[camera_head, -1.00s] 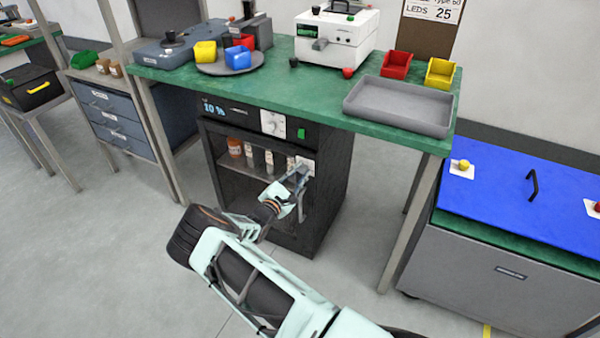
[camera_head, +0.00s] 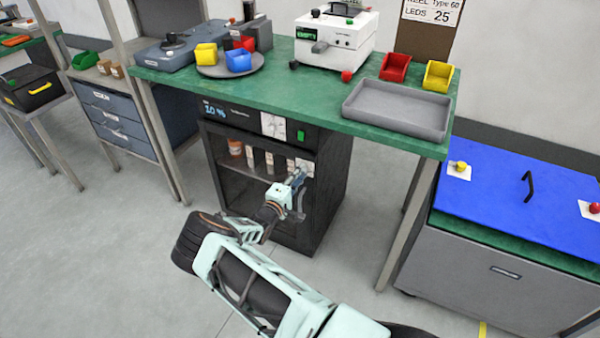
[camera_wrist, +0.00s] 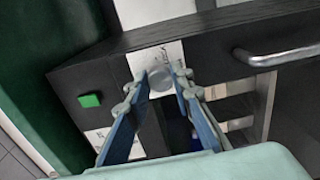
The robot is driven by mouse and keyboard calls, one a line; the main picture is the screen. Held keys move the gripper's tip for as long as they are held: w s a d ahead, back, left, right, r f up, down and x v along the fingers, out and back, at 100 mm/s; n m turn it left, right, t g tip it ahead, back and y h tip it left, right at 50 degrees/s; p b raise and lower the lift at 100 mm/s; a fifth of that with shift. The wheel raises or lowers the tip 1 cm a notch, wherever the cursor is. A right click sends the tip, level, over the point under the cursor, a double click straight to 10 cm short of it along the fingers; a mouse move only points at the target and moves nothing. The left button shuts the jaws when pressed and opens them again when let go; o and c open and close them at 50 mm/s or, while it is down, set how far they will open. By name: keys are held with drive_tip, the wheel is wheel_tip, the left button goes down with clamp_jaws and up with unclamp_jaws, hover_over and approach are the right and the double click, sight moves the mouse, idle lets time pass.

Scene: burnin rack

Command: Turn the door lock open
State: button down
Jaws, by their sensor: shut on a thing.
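The dark cabinet (camera_head: 331,190) stands under the green bench, and its clear-fronted door (camera_head: 236,182) looks shut. The door lock is a round pale knob (camera_wrist: 160,80) on a white plate, which also shows at the door's upper right in the head view (camera_head: 305,164). My gripper (camera_wrist: 163,81) has its two blue fingers on either side of the knob, shut on it. In the head view my gripper (camera_head: 299,176) reaches the lock from the front and hides part of it. The knob's exact angle cannot be told.
A metal bar handle (camera_wrist: 285,55) is close to the fingers in the wrist view. A green button (camera_head: 301,135) is above the door. Bottles (camera_head: 235,147) stand inside. A bench leg (camera_head: 408,225) and a blue-lidded chest (camera_head: 520,200) stand to the right.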

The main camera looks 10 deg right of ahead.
drive_tip(key=shift+m+p, duration=0.35)
drive_tip(key=shift+m, duration=0.65)
drive_tip(key=c, duration=1.7)
unclamp_jaws()
drive_tip(key=shift+a, duration=0.1)
drive_tip(key=v, duration=1.2)
drive_tip(key=shift+w+r, duration=0.1)
